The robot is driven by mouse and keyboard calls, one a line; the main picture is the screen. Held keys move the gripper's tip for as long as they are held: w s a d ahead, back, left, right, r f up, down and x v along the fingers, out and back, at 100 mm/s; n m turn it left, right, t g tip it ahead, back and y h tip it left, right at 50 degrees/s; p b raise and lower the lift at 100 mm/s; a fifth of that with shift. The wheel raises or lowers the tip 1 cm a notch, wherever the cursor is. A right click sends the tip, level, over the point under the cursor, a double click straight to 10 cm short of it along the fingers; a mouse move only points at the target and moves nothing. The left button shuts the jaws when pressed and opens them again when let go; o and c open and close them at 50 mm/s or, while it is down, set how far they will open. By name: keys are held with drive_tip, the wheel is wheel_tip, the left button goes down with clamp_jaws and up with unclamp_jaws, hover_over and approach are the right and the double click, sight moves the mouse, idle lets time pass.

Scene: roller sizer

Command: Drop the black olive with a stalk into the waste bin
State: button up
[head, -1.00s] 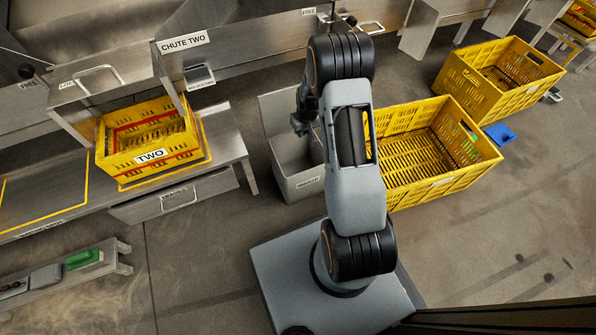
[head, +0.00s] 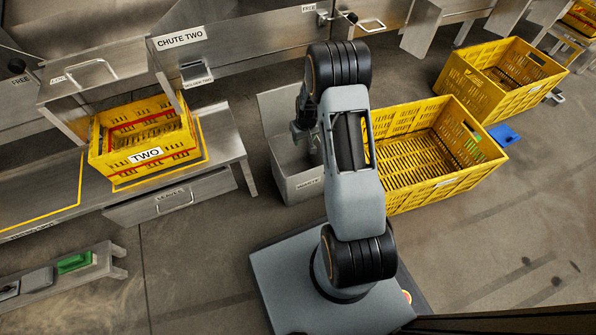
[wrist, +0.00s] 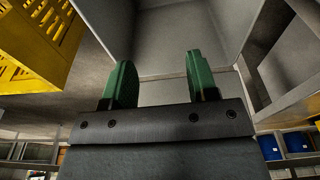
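The grey metal waste bin (head: 303,188), with a small label on its front that is hard to read, stands left of my arm in the head view. My gripper (head: 304,135) is over this bin, partly hidden by my own arm. In the wrist view my gripper (wrist: 160,82) has its two green fingers apart with nothing visible between them. Grey metal walls, apparently the bin (wrist: 190,30), fill the space beyond the fingertips. I see no black olive with a stalk in either view; the bin's floor is partly hidden.
A large yellow crate (head: 481,170) stands close to the right of the bin, with another yellow crate (head: 500,102) farther back. At left, a yellow crate marked TWO (head: 183,158) sits on a metal bench above a drawer (head: 172,199).

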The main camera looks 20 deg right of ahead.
drive_tip(key=shift+o, duration=0.2)
wheel_tip(320, 180, up, 14)
drive_tip(key=s+p, duration=0.2)
drive_tip(key=p, duration=0.4)
drive_tip(key=shift+f, duration=0.15)
drive_tip(key=s+a+r+p, duration=0.3)
drive_tip(key=s+r+p, duration=0.3)
drive_tip(key=r+p, duration=0.5)
drive_tip(key=s+a+r+t+p, duration=0.1)
drive_tip(key=s+a+r+p, duration=0.3)
drive_tip(key=r, duration=2.1)
drive_tip(key=s+a+r+p, duration=0.4)
drive_tip(key=s+r+p, duration=0.6)
drive_tip(key=r+p, duration=0.8)
drive_tip(key=shift+t+p, duration=0.3)
drive_tip(key=shift+t, duration=0.1)
drive_tip(key=shift+s+r, duration=0.1)
drive_tip(key=shift+s, duration=0.1)
drive_tip(key=shift+c, duration=0.3)
